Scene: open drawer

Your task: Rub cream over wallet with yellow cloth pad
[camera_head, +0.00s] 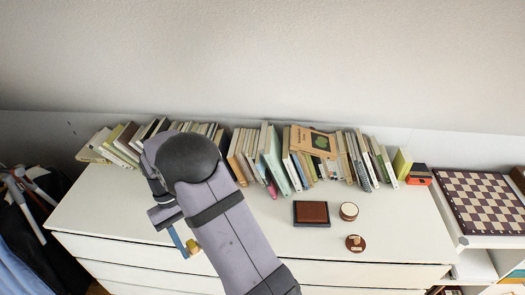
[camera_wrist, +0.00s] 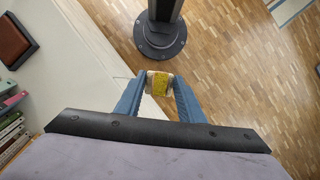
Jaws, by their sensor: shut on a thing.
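The brown wallet (camera_head: 311,213) lies flat on a dark mat or tray on the white dresser top. Part of it also shows at the upper left of the wrist view (camera_wrist: 13,38). My gripper (camera_wrist: 159,84) is shut on the yellow cloth pad (camera_wrist: 159,80), which has whitish edges. In the head view the pad (camera_head: 193,246) shows at the fingertips by the dresser's front edge, well left of the wallet. A round container with a pale top (camera_head: 349,209), possibly the cream, stands right of the wallet. The pad's underside is hidden.
A brown round piece with a pale spot (camera_head: 356,243), perhaps a lid, lies near the front edge. A row of books (camera_head: 272,160) lines the back. A chessboard (camera_head: 482,200) lies at the right.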

